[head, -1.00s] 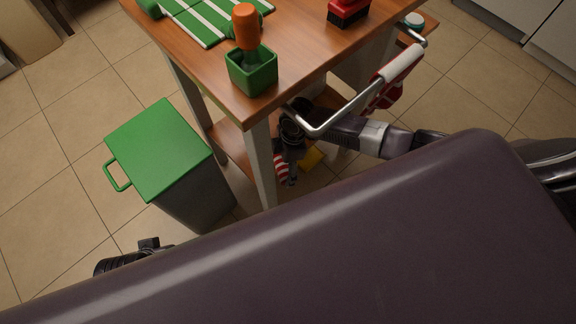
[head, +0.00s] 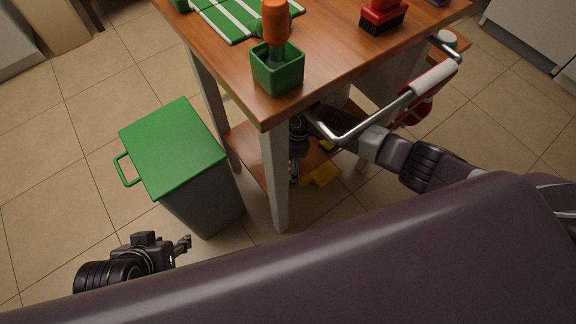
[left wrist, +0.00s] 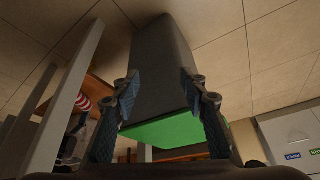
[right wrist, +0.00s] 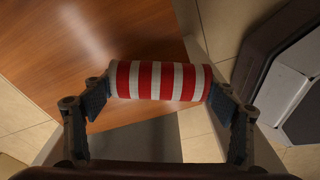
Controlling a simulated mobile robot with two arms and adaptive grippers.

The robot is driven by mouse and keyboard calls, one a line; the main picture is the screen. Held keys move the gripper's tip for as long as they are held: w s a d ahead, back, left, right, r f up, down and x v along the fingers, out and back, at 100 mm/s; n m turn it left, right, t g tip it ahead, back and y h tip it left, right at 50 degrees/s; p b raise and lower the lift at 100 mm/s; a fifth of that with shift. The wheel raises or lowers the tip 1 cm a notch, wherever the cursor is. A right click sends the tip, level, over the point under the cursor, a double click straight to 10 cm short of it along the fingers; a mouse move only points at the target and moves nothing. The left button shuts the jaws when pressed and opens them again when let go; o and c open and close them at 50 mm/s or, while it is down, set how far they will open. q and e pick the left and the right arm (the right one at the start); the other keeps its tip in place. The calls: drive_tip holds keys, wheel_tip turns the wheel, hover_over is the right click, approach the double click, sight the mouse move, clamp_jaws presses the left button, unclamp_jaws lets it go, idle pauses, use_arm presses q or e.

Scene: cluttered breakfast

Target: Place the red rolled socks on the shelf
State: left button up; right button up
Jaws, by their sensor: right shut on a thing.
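The rolled socks, striped red and white (right wrist: 158,80), sit between the fingertips of my right gripper (right wrist: 158,97), which is shut on them. They also show small in the left wrist view (left wrist: 82,101). In the head view my right gripper (head: 294,172) is beneath the table top, by the low wooden shelf (head: 243,150), and the socks are hidden there. In the right wrist view a wooden surface (right wrist: 45,70) lies behind the socks; I cannot tell whether they touch it. My left gripper (head: 186,244) is open and empty, low near the bin.
A grey bin with a green lid (head: 172,150) stands left of the table. A table leg (head: 273,180) and a metal rail (head: 340,136) are close to my right arm. A yellow item (head: 322,174) lies low under the table. A green pot (head: 277,72) stands on the table corner.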

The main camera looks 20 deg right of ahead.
use_arm(q)
drive_tip(key=shift+w+d+r, duration=0.1)
drive_tip(key=shift+w+r, duration=0.05)
drive_tip(key=shift+w, duration=0.3)
use_arm(e)
drive_tip(key=shift+f, duration=0.15)
use_arm(q)
drive_tip(key=shift+w+d+r+t, duration=0.1)
drive_tip(key=shift+w+t, duration=0.2)
drive_tip(key=shift+t, duration=0.1)
drive_tip(key=shift+w, duration=0.1)
drive_tip(key=shift+w+d+r, duration=0.2)
drive_tip(key=shift+w, duration=0.15)
use_arm(e)
drive_tip(key=shift+f, duration=0.15)
use_arm(q)
drive_tip(key=shift+w+d+r+t+h+b, duration=0.2)
drive_tip(key=shift+w+t, duration=0.1)
drive_tip(key=shift+w, duration=0.1)
drive_tip(key=shift+w+d+r+t+h+b, duration=0.1)
drive_tip(key=shift+w+t+b, duration=0.05)
drive_tip(key=shift+w+t, duration=0.2)
use_arm(e)
drive_tip(key=shift+f, duration=0.25)
drive_tip(key=o, duration=1.2)
use_arm(q)
drive_tip(key=shift+w+r, duration=0.1)
drive_tip(key=shift+w, duration=0.05)
